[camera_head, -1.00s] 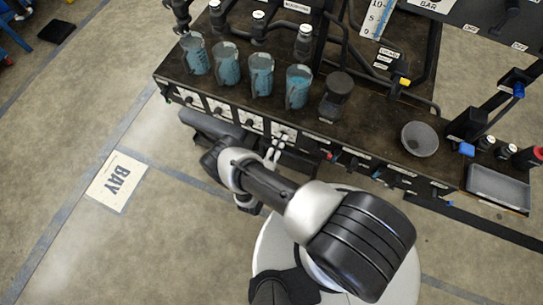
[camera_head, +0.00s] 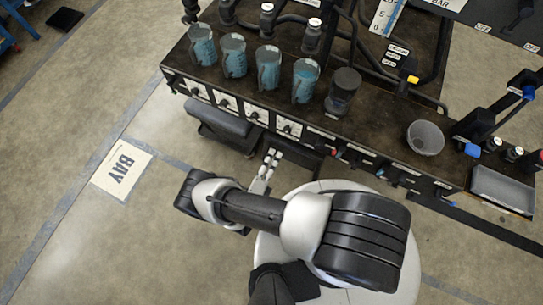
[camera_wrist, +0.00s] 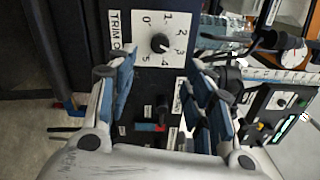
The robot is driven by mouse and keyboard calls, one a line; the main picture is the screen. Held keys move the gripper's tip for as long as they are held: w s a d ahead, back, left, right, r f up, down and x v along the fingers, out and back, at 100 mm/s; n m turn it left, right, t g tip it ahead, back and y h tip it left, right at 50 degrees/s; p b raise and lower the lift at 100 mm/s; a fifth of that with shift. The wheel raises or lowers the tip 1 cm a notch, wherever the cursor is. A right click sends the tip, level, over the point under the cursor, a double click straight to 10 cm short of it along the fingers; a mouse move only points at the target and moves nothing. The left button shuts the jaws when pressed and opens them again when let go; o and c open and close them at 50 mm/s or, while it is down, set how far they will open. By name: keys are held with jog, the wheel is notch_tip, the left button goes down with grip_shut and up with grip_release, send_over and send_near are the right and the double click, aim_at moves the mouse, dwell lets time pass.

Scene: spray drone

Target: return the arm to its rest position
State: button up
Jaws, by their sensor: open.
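My arm shows in the head view, bent low over my round base, with its elbow toward the left. My gripper (camera_head: 268,167) is small there, just off the front edge of the bench (camera_head: 385,130), and looks clear of it. In the wrist view my gripper (camera_wrist: 162,70) has its two blue-padded fingers spread wide with nothing between them. Beyond the fingers is a dark panel with a white dial plate (camera_wrist: 160,25) and black knob. I cannot judge the exact gap to the panel.
The floor around the BAY sign (camera_head: 122,170) is open.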

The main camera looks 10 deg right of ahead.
jog(key=w+d+r+m+g+h, duration=0.1)
jog(key=w+r+m+g, duration=0.2)
jog(key=r+m+g, duration=0.7)
jog(key=w+d+r+m+g+h, duration=0.1)
jog(key=w+d+r+m+g, duration=0.2)
jog(key=r+m, duration=1.3)
jog(key=s+d+r+m+t+y, duration=0.1)
jog(key=s+r+m+y, duration=0.5)
jog(key=s+r+m, duration=0.3)
jog(key=s+d+r+m+t+y, duration=0.1)
jog(key=s+r+m+y, duration=0.5)
jog(key=r, duration=1.2)
jog(key=s+m+t, duration=0.1)
jog(key=s+m, duration=0.2)
jog(key=shift+d+m+y, duration=0.3)
jog(key=shift+d+m, duration=0.05)
jog(key=shift+m, duration=0.05)
